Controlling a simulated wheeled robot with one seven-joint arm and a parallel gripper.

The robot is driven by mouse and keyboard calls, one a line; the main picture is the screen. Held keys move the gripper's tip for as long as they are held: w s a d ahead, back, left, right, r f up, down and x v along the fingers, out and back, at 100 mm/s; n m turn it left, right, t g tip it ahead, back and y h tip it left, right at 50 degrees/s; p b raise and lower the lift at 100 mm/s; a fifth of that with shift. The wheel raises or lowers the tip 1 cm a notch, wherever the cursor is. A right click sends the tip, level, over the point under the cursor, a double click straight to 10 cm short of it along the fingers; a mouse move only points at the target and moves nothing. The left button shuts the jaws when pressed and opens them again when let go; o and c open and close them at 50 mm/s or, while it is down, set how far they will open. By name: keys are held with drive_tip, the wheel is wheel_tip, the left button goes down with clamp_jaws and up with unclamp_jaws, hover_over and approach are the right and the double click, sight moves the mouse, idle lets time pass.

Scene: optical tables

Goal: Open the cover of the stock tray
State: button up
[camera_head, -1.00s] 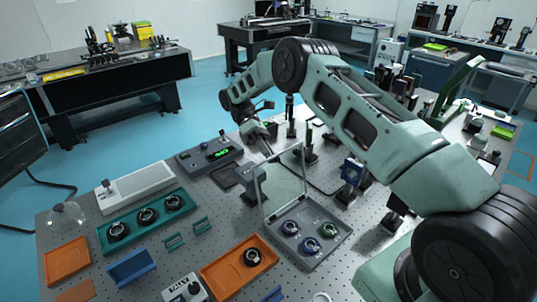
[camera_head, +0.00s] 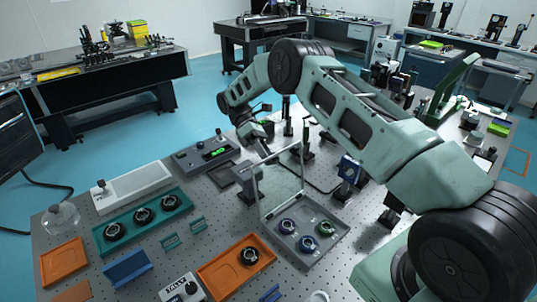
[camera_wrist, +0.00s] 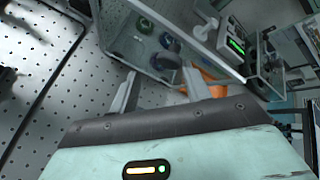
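The grey stock tray (camera_head: 302,262) stands on the optical table with three dark rings in it, blue, purple and green. Its clear, thin-framed cover (camera_head: 281,187) stands raised, roughly upright, along the tray's back left side. My gripper (camera_head: 267,154) is just behind the cover's upper part; its fingertips are hard to make out there. In the wrist view my gripper (camera_wrist: 160,80) has its two fingers apart, with nothing seen held between them. The cover frame (camera_wrist: 190,42) crosses just beyond the fingers, and the rings show through the panel. Whether a finger touches the cover, I cannot tell.
An orange tray (camera_head: 222,284) with one ring sits left of the stock tray. A teal tray (camera_head: 128,246) with three rings and a box with a green display (camera_head: 208,158) are further left. A blue-fronted optic mount (camera_head: 347,170) stands right of the cover.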

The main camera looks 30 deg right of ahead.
drive_tip(key=shift+d+r, duration=0.15)
drive_tip(key=shift+r, duration=0.05)
wheel_tip(320, 180, up, 10)
drive_tip(key=b, duration=0.1)
idle(0.6)
idle(0.4)
